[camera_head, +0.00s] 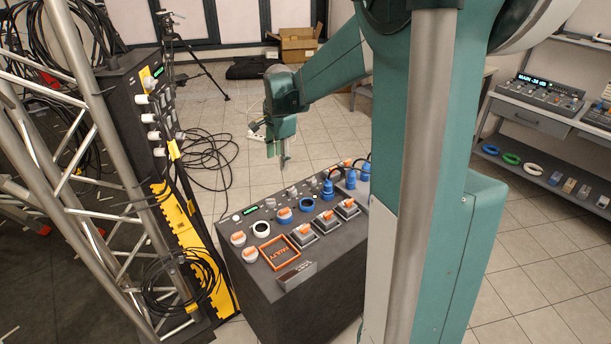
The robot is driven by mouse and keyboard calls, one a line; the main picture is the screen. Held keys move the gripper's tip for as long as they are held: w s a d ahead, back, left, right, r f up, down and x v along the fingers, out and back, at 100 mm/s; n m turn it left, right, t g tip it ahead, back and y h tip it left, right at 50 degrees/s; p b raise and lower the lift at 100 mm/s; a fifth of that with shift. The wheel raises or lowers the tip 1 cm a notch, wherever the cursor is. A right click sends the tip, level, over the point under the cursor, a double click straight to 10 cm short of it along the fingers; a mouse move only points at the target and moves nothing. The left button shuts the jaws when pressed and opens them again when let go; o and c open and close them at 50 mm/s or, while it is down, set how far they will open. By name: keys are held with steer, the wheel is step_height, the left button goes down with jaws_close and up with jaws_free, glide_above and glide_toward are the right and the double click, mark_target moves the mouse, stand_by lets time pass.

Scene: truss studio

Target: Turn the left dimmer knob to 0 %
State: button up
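A black console (300,292) stands in the middle. Its sloped top carries white round knobs with orange tops, among them a front-left one (238,239) and one beside it (249,254). A small green display (250,210) sits at its back left. I cannot read any label that marks the left dimmer knob or its setting. My gripper (278,164) points down above the back of the console, apart from the knobs. It looks empty, but its fingers are too small to tell whether they are open or shut.
A truss (75,100) and a tall black panel (130,95) with white knobs stand left. A desk (540,120) with a mixer stands right.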

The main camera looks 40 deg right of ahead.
steer(key=w+d+f+m+g+p, duration=0.1)
steer(key=w+d+f+m, duration=0.25)
steer(key=d, duration=0.25)
steer(key=w+d+f+m+p, duration=0.1)
steer(key=w+d+f+m, duration=0.1)
steer(key=d+f, duration=0.25)
steer(key=m+g, duration=0.1)
steer(key=m, duration=0.4)
glide_above(313, 178)
steer(key=shift+n+y, duration=0.25)
steer(key=shift+y, duration=0.15)
steer(key=f, duration=0.8)
steer(key=shift+a+p, duration=0.2)
steer(key=shift+p, duration=0.15)
steer(key=shift+d+f, duration=0.1)
steer(key=shift+f, duration=0.05)
steer(key=shift+f, duration=0.15)
steer(key=shift+f+b, duration=0.45)
steer(key=shift+f, duration=3.3)
steer(key=shift+c, duration=0.5)
steer(key=c, duration=0.8)
